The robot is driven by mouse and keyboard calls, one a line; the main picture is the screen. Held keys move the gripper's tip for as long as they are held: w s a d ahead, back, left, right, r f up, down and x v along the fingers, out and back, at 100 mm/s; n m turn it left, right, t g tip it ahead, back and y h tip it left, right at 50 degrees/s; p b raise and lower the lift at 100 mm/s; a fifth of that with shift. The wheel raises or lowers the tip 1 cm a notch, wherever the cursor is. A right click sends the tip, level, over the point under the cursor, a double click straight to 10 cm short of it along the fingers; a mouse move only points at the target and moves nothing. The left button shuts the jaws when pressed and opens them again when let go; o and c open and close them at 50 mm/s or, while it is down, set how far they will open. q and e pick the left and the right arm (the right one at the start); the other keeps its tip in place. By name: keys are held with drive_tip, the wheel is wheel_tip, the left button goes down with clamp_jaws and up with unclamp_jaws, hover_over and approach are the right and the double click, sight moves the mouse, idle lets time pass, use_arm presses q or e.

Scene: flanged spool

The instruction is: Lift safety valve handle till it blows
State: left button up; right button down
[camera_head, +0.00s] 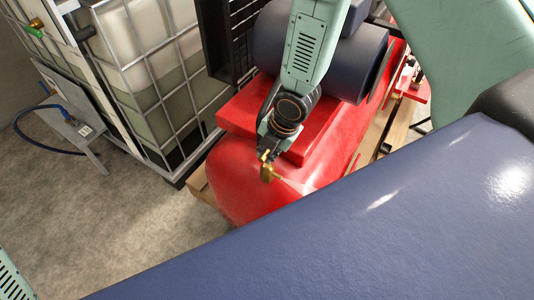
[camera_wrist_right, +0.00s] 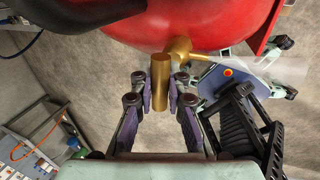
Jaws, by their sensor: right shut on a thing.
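The brass safety valve (camera_head: 267,173) sits at the near end of the red tank (camera_head: 240,190). In the right wrist view, its brass cylinder (camera_wrist_right: 160,82) stands between the fingers of my right gripper (camera_wrist_right: 161,92), with the brass valve body (camera_wrist_right: 179,47) behind it against the tank. My right gripper (camera_head: 266,156) is shut on this brass part. A thin brass stem (camera_wrist_right: 200,58) points right, and a pale, see-through streak spreads from its end. In the head view the fingers partly hide the valve. My left gripper is not in view.
A caged white liquid tank (camera_head: 150,65) stands left of the red tank, with a small metal stand and blue hose (camera_head: 35,138) beside it. Dark blue cylinders (camera_head: 335,60) lie on top of the red tank. Grey floor at the lower left is clear.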

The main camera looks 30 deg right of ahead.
sight(267, 150)
drive_tip(key=shift+f+b, duration=0.7)
drive_tip(key=shift+f, duration=0.1)
drive_tip(key=c, duration=0.9)
unclamp_jaws()
drive_tip(key=shift+r+p, duration=3.05)
drive_tip(key=shift+r, duration=0.6)
drive_tip(key=shift+f, duration=0.1)
